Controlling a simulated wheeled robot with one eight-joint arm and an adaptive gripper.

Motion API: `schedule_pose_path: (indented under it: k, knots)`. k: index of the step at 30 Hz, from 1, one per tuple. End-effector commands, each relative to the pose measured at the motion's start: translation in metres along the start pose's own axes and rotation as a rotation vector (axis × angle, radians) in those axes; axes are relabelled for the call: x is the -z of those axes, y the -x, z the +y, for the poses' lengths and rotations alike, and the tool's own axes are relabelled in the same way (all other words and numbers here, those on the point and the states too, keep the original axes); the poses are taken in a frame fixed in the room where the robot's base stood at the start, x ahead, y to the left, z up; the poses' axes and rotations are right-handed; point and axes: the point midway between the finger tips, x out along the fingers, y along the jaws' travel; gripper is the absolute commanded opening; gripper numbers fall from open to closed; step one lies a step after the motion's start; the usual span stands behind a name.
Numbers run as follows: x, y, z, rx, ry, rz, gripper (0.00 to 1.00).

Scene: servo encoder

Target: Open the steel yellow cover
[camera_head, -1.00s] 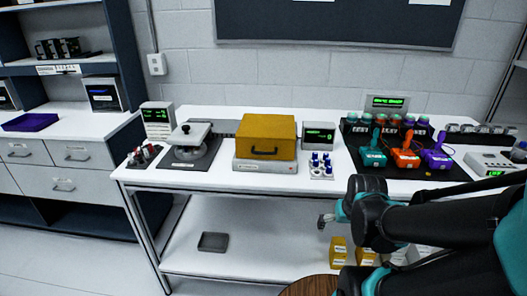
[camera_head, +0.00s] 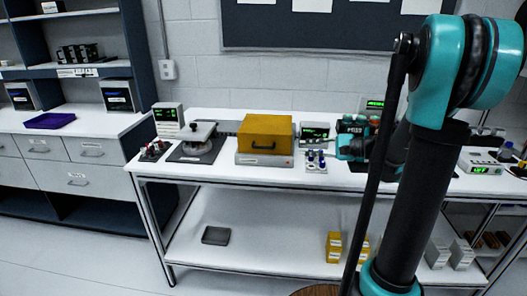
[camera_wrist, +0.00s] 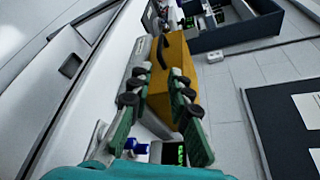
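The yellow cover (camera_head: 266,130) is a box-shaped lid with a dark handle (camera_head: 264,147) on its front face. It sits closed on a light grey base (camera_head: 262,159) on the white bench. In the wrist view the cover (camera_wrist: 181,75) lies ahead of the fingers, with its handle (camera_wrist: 162,51) toward the upper left. My gripper (camera_wrist: 158,80) is open, its two green-padded fingers apart and nothing visibly held between them. In the head view my teal gripper end is at bench height, to the right of the cover; its fingertips are hard to make out there.
Small blue-topped parts (camera_head: 315,158) stand in a holder right of the cover, in front of a display box (camera_head: 314,131). A round metal device (camera_head: 200,138) stands left of it. My arm hides much of the bench's right side.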

Motion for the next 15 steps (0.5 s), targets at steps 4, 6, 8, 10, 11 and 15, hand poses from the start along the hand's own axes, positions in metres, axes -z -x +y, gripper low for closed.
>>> schedule_pose_path:
  k: [4, 6, 8, 10, 11, 15]
  knots:
    - [-0.001, -0.013, -0.001, 0.001, -0.001, -0.005, 0.19]
    - [-0.001, -0.024, -0.001, 0.000, 0.000, -0.005, 0.19]
    - [-0.001, -0.035, 0.000, 0.000, 0.000, -0.006, 0.19]
    - [-0.001, -0.049, 0.000, -0.001, 0.000, -0.006, 0.19]
    - [-0.001, -0.055, 0.000, -0.001, 0.000, -0.006, 0.19]
    - [-0.002, -0.083, 0.000, -0.001, 0.001, -0.005, 0.19]
